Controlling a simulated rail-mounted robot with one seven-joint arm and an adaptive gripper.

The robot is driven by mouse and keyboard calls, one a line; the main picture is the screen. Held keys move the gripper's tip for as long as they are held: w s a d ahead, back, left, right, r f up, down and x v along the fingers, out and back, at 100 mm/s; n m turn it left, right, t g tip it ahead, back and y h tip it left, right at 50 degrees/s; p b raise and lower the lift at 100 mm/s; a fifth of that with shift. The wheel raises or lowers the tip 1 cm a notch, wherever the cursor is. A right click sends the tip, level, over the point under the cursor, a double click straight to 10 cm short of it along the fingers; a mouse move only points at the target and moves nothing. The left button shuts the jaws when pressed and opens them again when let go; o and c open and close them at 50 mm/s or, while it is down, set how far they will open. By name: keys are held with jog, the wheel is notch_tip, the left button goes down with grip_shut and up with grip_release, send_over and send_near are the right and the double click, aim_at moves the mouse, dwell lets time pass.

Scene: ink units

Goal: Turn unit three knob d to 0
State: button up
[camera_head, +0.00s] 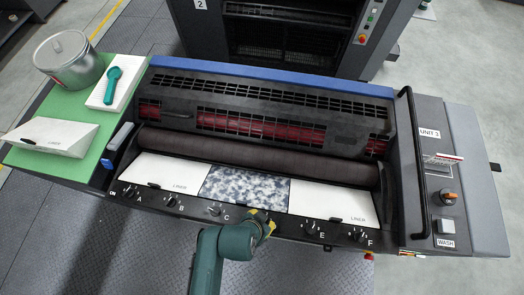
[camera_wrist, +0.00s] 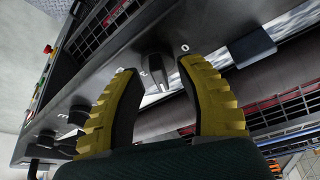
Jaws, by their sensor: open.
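Unit three, with its label UNIT 3 (camera_head: 430,133) at the right, carries a front row of black knobs lettered A to F. My gripper (camera_head: 258,218) is over the row between knob C (camera_head: 214,211) and knob E (camera_head: 310,228), hiding knob D there. In the wrist view my gripper (camera_wrist: 158,76) is open, with its yellow fingers apart. A dark knob (camera_wrist: 153,64), knob D by its place, stands between and just beyond the fingertips. A white 0 mark shows to its right. I cannot tell its exact setting or whether a finger touches it.
Knobs A (camera_head: 131,192), B (camera_head: 171,202) and F (camera_head: 359,236) share the panel. White LINER sheets (camera_head: 330,201) and a speckled sheet (camera_head: 245,186) lie behind the row. A black handrail (camera_head: 412,150) rises at the right. Floor in front is clear.

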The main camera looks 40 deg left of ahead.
jog(key=shift+f, duration=0.1)
grip_shut()
